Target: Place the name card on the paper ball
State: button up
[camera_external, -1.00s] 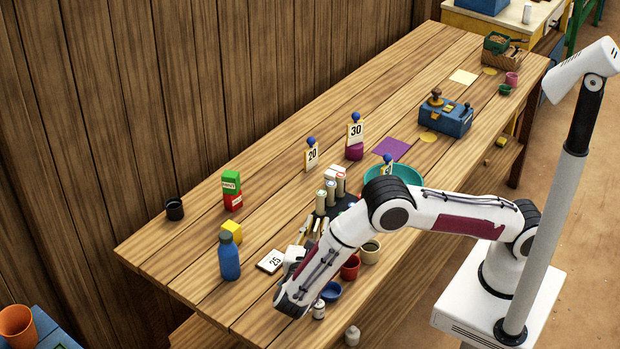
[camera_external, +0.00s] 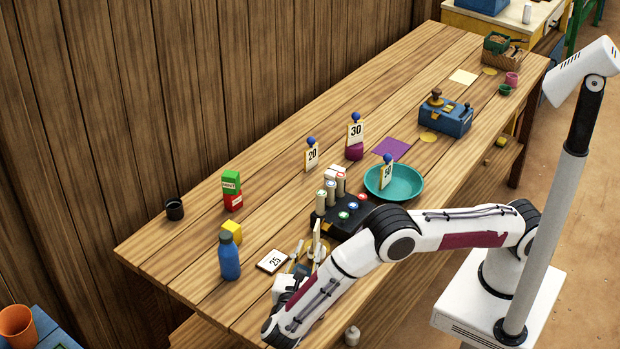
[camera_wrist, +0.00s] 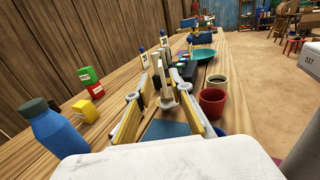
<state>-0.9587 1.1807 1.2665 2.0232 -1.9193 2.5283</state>
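My gripper (camera_wrist: 162,108) is open in the wrist view, its two yellow-lined fingers apart. A pale, narrow upright piece on a small base (camera_wrist: 167,92) stands between or just beyond the fingertips; I cannot tell whether it is the name card edge-on, and no grip on it shows. In the external view my gripper (camera_external: 308,258) is low over the front left of the table, beside a flat card marked 25 (camera_external: 272,261). Upright cards marked 20 (camera_external: 312,157), 30 (camera_external: 356,132) and 50 (camera_external: 387,174) have blue knobs on top. I cannot clearly make out a paper ball.
A blue bottle (camera_external: 229,258), a yellow cube (camera_external: 232,231) and stacked green and red boxes (camera_external: 232,190) stand left of my gripper. A black tray (camera_external: 341,219) with rolls and a teal bowl (camera_external: 406,184) lie beyond. A red cup (camera_wrist: 212,102) is close on the right.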

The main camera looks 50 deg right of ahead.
jog(key=shift+v, duration=0.9)
jog(key=shift+w, duration=0.1)
jog(key=w+d+r+n+t+y, duration=0.3)
jog(key=w+r+n+t+y, duration=0.65)
jog(key=w+r, duration=0.85)
jog(key=d+r+n+y, duration=0.4)
jog(key=r+n+y, duration=0.4)
jog(key=r+n, duration=0.75)
jog(key=s+d+f+n+g+y, duration=0.1)
jog(key=s+d+n+g+y, duration=0.15)
jog(key=s+n, duration=0.5)
jog(key=s+d+f+n+g+y, duration=0.1)
jog(key=s+d+f+n+g, duration=0.1)
jog(key=s+d+n, duration=0.4)
jog(key=s+d+f+n+g+h, duration=0.1)
jog(key=s+d+f+n+g, duration=0.1)
jog(key=s, duration=0.7)
jog(key=s+d+f+n+g+h, duration=0.2)
jog(key=s+d+f+n, duration=0.3)
jog(key=s, duration=0.4)
jog(key=s+d+f+n+g+h, duration=0.1)
jog(key=s+d+f+n, duration=0.3)
jog(key=s, duration=0.5)
jog(key=shift+s+d+f+g, duration=0.35)
jog(key=shift+d+f+g, duration=0.35)
jog(key=shift+d+f, duration=0.2)
